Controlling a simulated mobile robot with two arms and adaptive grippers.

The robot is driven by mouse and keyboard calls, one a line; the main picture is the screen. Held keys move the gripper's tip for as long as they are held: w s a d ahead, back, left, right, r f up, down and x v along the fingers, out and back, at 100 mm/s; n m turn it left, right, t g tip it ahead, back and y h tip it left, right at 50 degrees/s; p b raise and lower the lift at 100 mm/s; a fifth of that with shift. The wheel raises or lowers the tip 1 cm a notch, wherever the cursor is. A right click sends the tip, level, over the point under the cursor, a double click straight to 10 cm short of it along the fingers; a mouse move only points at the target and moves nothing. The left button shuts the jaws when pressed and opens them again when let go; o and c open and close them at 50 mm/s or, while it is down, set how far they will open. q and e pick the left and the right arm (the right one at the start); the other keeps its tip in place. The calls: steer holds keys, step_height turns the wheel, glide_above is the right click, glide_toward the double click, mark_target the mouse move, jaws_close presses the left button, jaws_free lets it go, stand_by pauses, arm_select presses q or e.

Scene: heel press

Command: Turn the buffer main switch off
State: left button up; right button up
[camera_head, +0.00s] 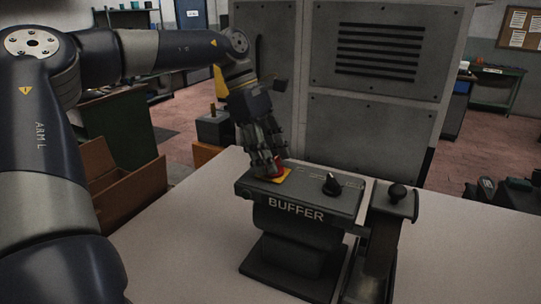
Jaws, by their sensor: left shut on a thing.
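The buffer control box (300,213), a dark grey unit lettered BUFFER, stands on the table in the middle of the view. On the left of its top is a red switch (279,171) on a yellow plate (286,179). My left gripper (270,172) points down over this switch, its fingers shut on it. The fingers hide much of the red switch, so which way it is turned cannot be told. A black knob (331,184) sits on the right of the same top, apart from the gripper. My right gripper is not in view.
A stand with a black ball knob (397,190) is close on the right of the box. A large grey cabinet (375,90) rises behind the table. The light table top (185,240) is bare left of the box. Brown boxes (130,180) are beyond its left edge.

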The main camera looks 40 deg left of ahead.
arm_select(q)
steer(key=n+t+b, duration=0.1)
steer(key=n+b, duration=0.1)
steer(key=n+y+b, duration=0.1)
steer(key=n, duration=0.1)
steer(key=shift+s+f+n+t+b, duration=0.15)
steer(key=shift+n+t+b, duration=0.15)
steer(key=shift+t+b, duration=0.1)
steer(key=shift+d+n+t+y+b, duration=0.15)
steer(key=shift+n+t+y+b, duration=0.35)
steer(key=shift+n+b, duration=1.1)
steer(key=shift+n+p, duration=0.3)
steer(key=shift+n, duration=0.3)
steer(key=shift+r, duration=0.2)
steer(key=o, duration=1)
steer(key=shift+o, duration=0.2)
steer(key=shift+s+r, duration=0.1)
steer(key=shift+r, duration=0.1)
steer(key=v, duration=1.1)
steer(key=shift+r, duration=0.35)
